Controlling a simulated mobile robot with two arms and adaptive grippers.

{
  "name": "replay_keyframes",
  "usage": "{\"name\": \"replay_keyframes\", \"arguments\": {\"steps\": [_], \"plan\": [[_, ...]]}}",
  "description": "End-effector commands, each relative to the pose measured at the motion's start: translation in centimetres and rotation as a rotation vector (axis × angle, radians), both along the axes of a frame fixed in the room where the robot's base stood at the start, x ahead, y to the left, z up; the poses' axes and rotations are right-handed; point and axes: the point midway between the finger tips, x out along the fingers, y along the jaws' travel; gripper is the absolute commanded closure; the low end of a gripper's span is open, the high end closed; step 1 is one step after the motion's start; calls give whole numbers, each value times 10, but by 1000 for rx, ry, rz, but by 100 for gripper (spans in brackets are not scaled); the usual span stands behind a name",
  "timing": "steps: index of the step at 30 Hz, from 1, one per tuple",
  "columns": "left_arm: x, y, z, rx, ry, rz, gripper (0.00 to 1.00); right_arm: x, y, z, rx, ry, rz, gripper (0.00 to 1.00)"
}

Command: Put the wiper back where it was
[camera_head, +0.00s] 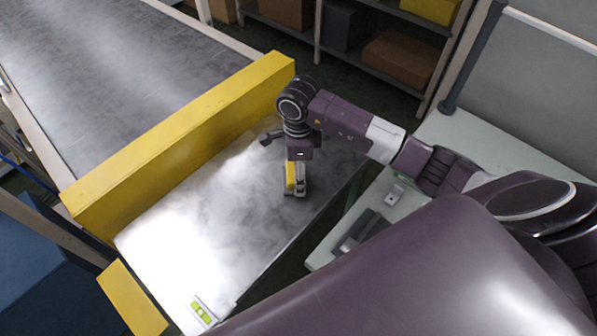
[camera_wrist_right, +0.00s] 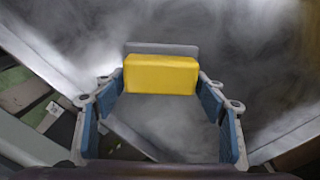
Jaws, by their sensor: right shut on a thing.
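The wiper is a yellow block with a flat grey strip along its far side, seen in the right wrist view (camera_wrist_right: 160,74). In the head view its yellow part (camera_head: 291,174) shows at my right gripper (camera_head: 296,187). The right gripper is shut on the yellow block, which sits between the blue-padded fingertips. The wiper is over the shiny metal plate (camera_head: 200,235), near its right edge. I cannot tell whether the grey strip touches the plate. My left gripper is not in view.
A yellow barrier (camera_head: 180,140) separates the plate from the grey conveyor (camera_head: 110,60). Across a dark gap on the right is a pale side table (camera_head: 325,255) with a dark grey object (camera_head: 362,230) and a small metal piece (camera_head: 395,195). A yellow-green labelled piece (camera_head: 201,311) lies at the plate's near end.

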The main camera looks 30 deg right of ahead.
Motion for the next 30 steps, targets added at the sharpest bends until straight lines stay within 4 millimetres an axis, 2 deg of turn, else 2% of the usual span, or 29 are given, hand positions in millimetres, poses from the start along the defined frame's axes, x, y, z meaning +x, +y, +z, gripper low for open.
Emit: {"name": "replay_keyframes", "arguments": {"steps": [4, 5, 9, 17, 21, 25, 30], "plan": [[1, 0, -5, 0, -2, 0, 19, 0, 0, -5, -1, 0, 0, 58], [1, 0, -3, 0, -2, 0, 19, 0, 0, -3, -1, 0, 0, 32], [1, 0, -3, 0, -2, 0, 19, 0, 0, -3, -1, 0, 0, 18], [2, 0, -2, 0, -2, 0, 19, 0, 0, -2, 0, 0, 0, 18], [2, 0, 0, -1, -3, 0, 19, 1, 0, 4, 0, -2, 0, 18], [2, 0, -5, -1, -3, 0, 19, 2, -1, 25, -2, -6, 2, 18], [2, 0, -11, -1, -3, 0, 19, 2, 0, 64, -1, -7, 1, 18]]}}
